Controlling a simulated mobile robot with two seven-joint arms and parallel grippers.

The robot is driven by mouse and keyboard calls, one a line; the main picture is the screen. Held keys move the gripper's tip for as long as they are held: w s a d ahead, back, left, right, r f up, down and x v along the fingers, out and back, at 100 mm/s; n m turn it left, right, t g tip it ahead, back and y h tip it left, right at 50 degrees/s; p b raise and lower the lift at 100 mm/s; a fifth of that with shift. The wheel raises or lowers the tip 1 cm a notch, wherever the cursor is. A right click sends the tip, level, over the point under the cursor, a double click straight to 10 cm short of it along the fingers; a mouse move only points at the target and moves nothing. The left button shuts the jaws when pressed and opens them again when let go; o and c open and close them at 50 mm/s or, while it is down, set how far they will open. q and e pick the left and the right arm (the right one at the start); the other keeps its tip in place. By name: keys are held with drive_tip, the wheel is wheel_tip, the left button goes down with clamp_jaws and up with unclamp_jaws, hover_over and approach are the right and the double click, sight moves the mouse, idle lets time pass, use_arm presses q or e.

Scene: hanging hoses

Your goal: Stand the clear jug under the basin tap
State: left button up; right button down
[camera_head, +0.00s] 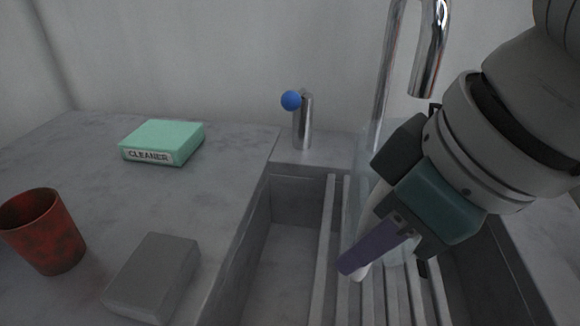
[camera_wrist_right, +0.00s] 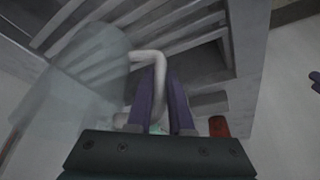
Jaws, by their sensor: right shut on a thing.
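The clear jug (camera_head: 357,190) shows as a faint see-through shape over the slatted rack in the basin, partly hidden behind my right gripper (camera_head: 345,268). It also shows at the left of the right wrist view (camera_wrist_right: 75,95). Its pale handle (camera_wrist_right: 150,58) lies between the purple fingers of my right gripper (camera_wrist_right: 163,72), which is shut on it. The chrome basin tap (camera_head: 388,75) curves over at the upper right, its spout end above my right wrist. I cannot tell whether the jug's base touches the rack. My left gripper is out of view.
A short chrome post (camera_head: 303,125) with a blue knob stands behind the basin. The slatted rack (camera_head: 322,255) covers the basin's right part. On the left counter are a green cleaner box (camera_head: 165,140), a red cup (camera_head: 45,235) and a grey block (camera_head: 153,277).

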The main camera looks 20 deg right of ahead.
drive_tip(key=shift+f, duration=0.6)
drive_tip(key=c, duration=0.7)
unclamp_jaws()
drive_tip(key=shift+c, duration=0.2)
